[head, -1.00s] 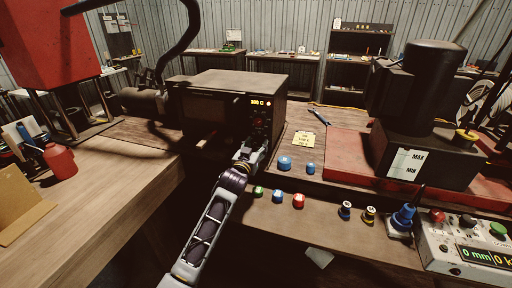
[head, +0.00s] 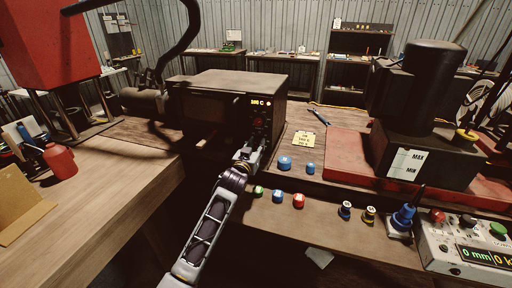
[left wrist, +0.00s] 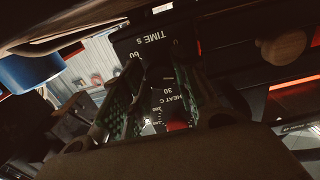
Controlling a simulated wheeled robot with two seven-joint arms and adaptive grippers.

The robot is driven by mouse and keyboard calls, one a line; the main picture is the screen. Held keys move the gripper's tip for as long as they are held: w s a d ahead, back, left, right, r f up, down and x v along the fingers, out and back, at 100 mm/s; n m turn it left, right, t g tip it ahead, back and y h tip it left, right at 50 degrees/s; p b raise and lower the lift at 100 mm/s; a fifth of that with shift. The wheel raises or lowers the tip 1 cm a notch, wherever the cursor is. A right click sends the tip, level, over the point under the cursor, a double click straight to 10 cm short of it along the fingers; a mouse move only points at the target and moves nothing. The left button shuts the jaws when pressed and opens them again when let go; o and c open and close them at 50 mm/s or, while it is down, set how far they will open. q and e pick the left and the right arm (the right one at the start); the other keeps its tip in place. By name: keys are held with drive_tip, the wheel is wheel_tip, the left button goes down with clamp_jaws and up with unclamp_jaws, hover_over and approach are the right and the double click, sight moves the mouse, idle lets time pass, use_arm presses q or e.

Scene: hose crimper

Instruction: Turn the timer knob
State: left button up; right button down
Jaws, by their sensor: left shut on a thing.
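A dark box-shaped heater (head: 232,82) stands at the middle back of the bench, with a lit readout near the right of its front. My left gripper (head: 250,147) is at the right part of its front panel, below the readout. In the left wrist view the two green-padded fingers (left wrist: 156,85) stand close in front of the panel, between the "TIME S" label (left wrist: 148,40) and the "HEAT C" label (left wrist: 179,104). The left gripper is shut on the timer knob, which is mostly hidden between the fingers. My right gripper is not in view.
Blue, green and red caps (head: 285,163) lie on the bench right of my left arm. A yellow note (head: 303,140) lies behind them. A red-based machine (head: 345,150) fills the right. A red bottle (head: 60,161) stands at the left.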

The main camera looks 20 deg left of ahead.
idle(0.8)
use_arm(q)
drive_tip(key=o, duration=1)
drive_tip(key=shift+s, duration=0.2)
drive_tip(key=shift+s+a, duration=0.2)
drive_tip(key=shift+s, duration=5.6)
